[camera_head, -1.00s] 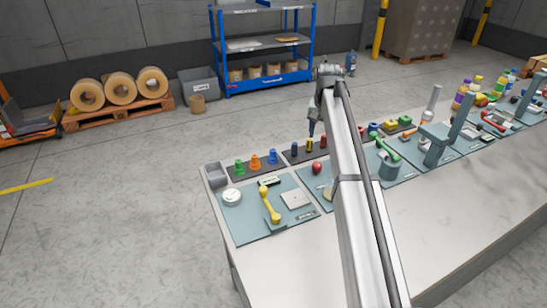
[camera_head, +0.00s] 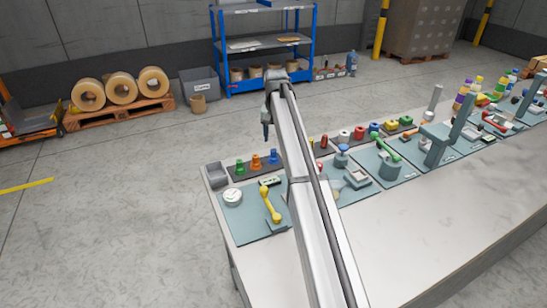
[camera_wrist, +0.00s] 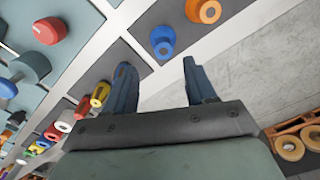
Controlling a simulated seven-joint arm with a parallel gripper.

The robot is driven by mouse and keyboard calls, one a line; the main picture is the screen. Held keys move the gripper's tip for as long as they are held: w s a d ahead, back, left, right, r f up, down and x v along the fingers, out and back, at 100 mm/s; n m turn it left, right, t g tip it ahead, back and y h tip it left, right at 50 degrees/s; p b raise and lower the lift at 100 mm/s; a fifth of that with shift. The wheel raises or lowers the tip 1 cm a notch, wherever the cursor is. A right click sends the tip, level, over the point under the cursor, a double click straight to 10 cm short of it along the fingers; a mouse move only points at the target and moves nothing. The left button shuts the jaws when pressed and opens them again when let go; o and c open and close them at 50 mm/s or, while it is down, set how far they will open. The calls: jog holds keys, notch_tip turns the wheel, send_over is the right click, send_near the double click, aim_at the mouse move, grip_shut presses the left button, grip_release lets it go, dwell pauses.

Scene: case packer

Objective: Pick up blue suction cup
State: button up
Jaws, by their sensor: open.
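The blue suction cup (camera_head: 273,157) stands at the right end of a short row on a dark strip at the back of the table, beside an orange cup (camera_head: 256,161) and a green cup (camera_head: 240,167). In the wrist view the blue suction cup (camera_wrist: 163,41) shows from above, ahead of my fingers and between their lines, with the orange cup (camera_wrist: 203,10) to its right. My gripper (camera_head: 266,135) hangs above the blue cup in the head view, apart from it. In the wrist view my gripper (camera_wrist: 160,84) is open, with nothing between its fingers.
A grey bin (camera_head: 215,175) stands left of the cup row. A dial gauge (camera_head: 232,197) and a yellow handle (camera_head: 269,205) lie in front. Red and yellow pieces (camera_wrist: 49,30) (camera_wrist: 100,94) are left in the wrist view. Open floor lies behind the table.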

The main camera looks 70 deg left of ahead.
aim_at(274, 150)
jog(key=shift+s+d+f, duration=0.1)
jog(key=shift+s+f, duration=0.1)
jog(key=shift+f, duration=1.55)
jog(key=shift+s+f, duration=0.2)
jog(key=shift+f, duration=1.55)
jog(key=shift+c, duration=0.4)
grip_shut()
